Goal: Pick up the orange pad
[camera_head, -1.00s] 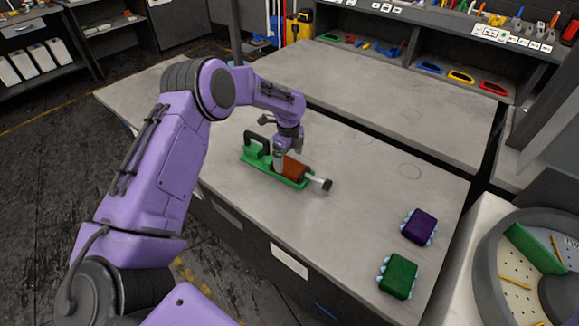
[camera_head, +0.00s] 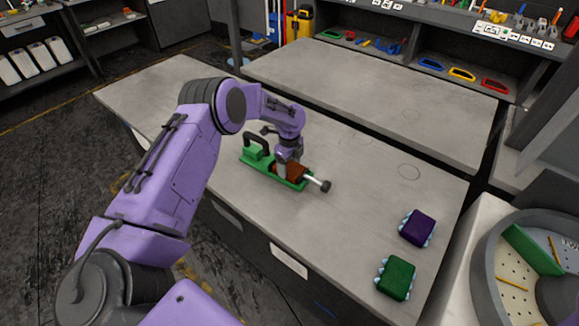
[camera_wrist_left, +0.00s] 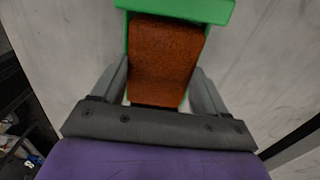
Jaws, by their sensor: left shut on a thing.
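The orange pad (camera_head: 296,171) is a rough brownish-orange block. It sits on a green holder (camera_head: 256,157) with a black handle at its left end, on the grey table. My left gripper (camera_head: 284,172) is at the pad from above, shut on it. In the left wrist view the pad (camera_wrist_left: 166,55) lies between the two grey fingers (camera_wrist_left: 164,92), one on each side. My right gripper is not in view.
The table (camera_head: 350,200) is mostly clear around the holder. A black-ended silver rod (camera_head: 322,184) lies at the holder's right end. A purple block (camera_head: 418,228) and a green block (camera_head: 397,277) lie at the right. A round bin (camera_head: 490,275) stands beyond.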

